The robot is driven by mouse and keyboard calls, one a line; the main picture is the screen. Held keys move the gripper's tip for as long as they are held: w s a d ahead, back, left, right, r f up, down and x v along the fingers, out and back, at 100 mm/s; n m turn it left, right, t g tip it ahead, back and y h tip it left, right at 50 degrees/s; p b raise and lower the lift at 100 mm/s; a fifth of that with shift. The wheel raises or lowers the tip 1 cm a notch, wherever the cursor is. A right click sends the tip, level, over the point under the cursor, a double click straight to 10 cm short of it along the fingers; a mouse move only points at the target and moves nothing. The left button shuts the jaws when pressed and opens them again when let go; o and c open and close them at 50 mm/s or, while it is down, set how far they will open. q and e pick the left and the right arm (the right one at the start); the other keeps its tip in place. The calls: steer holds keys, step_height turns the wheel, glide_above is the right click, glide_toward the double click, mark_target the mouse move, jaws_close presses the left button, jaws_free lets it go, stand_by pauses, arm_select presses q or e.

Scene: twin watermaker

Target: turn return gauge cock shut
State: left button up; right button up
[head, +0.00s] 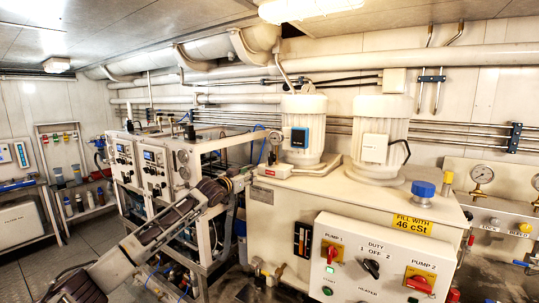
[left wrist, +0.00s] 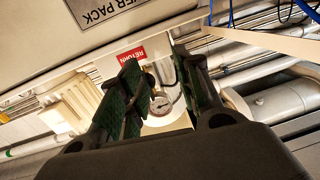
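The return gauge (left wrist: 161,104) is a round, pale dial, seen in the left wrist view beside a red RETURN label (left wrist: 132,57). In the head view a small round gauge (head: 275,138) stands at the left end of the cream tank. My left gripper (left wrist: 156,68) is open, with green-padded fingers on either side of the gauge in that view. I see nothing held between them. In the head view my left gripper (head: 241,178) is near the tank's left end. The cock itself is not clearly visible; fingers partly cover that area. My right gripper is not in view.
The cream tank (head: 335,195) carries two motors and a switch panel (head: 376,262). A framed machine with dials (head: 150,165) stands left of it. Floor is free at the lower left.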

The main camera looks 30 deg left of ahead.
arm_select(q)
steer(key=s+d+r+h, duration=0.1)
steer(key=s+d+r, duration=0.2)
steer(key=r, duration=0.4)
steer(key=shift+d+r+t, duration=0.2)
steer(key=shift+d+t, duration=0.1)
steer(key=shift+d, duration=0.1)
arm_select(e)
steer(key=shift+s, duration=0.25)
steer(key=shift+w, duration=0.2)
